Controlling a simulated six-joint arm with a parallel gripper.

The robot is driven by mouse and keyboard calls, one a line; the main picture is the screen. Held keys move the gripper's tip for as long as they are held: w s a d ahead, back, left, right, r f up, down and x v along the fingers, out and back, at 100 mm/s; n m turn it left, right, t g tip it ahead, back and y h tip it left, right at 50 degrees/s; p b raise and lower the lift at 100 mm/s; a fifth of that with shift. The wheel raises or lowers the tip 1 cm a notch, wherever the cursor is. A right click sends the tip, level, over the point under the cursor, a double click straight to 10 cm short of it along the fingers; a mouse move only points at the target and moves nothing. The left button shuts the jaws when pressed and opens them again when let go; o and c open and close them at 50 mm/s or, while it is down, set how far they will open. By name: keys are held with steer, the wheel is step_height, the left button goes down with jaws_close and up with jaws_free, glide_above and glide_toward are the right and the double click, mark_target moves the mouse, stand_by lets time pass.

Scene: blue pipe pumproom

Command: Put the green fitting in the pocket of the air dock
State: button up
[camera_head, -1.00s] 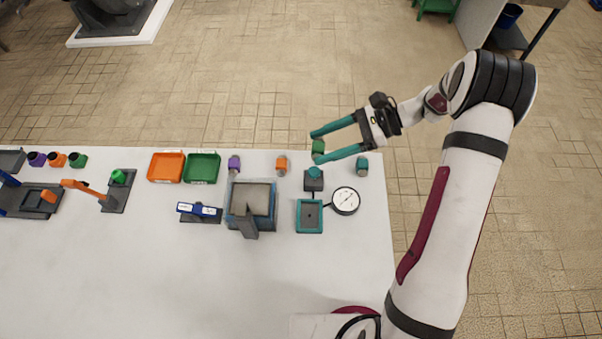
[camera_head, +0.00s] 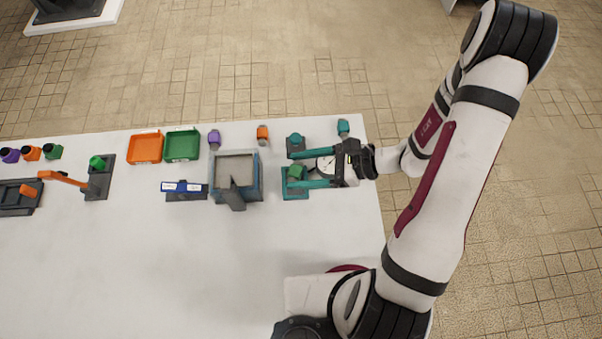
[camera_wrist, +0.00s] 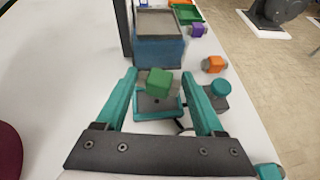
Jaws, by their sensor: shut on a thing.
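The green fitting (camera_head: 296,172) is a green block with grey ends. My gripper (camera_head: 291,169) is shut on it; in the wrist view the fitting (camera_wrist: 158,83) sits between the teal fingertips (camera_wrist: 160,76). The air dock (camera_head: 290,195) is a teal-rimmed grey tray, and it also shows in the wrist view (camera_wrist: 147,114). The fitting is over the dock's far part and looks raised above it, though the exact height cannot be told. My fingers and the fitting hide part of the dock and its pocket.
A round gauge (camera_head: 325,164) lies partly behind my gripper. A teal-capped button block (camera_wrist: 220,90) stands beside the dock. A blue-grey box (camera_head: 236,166) stands just left of it. Orange (camera_head: 262,134) and purple (camera_head: 214,141) fittings stand farther back. The table front is clear.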

steer(key=shift+f, duration=1.85)
steer(key=shift+f, duration=0.1)
steer(key=o, duration=1.5)
steer(key=v, duration=1.1)
steer(key=shift+d+r, duration=0.3)
steer(key=s+a+r+n+h, duration=0.2)
steer(key=s+r+n+h, duration=0.1)
steer(key=s+r+n, duration=0.1)
steer(key=s+a+r+n+g+h, duration=0.1)
steer(key=s+a+r+n+h, duration=0.1)
steer(key=s+r+n+h, duration=0.2)
steer(key=s+a+r+n+g+h, duration=0.1)
steer(key=s+a+r+n+h, duration=0.1)
steer(key=s+r+n, duration=0.3)
steer(key=shift+s+a+r+n+h, duration=0.1)
steer(key=shift+r+n+h, duration=0.6)
steer(key=shift+r+h, duration=0.25)
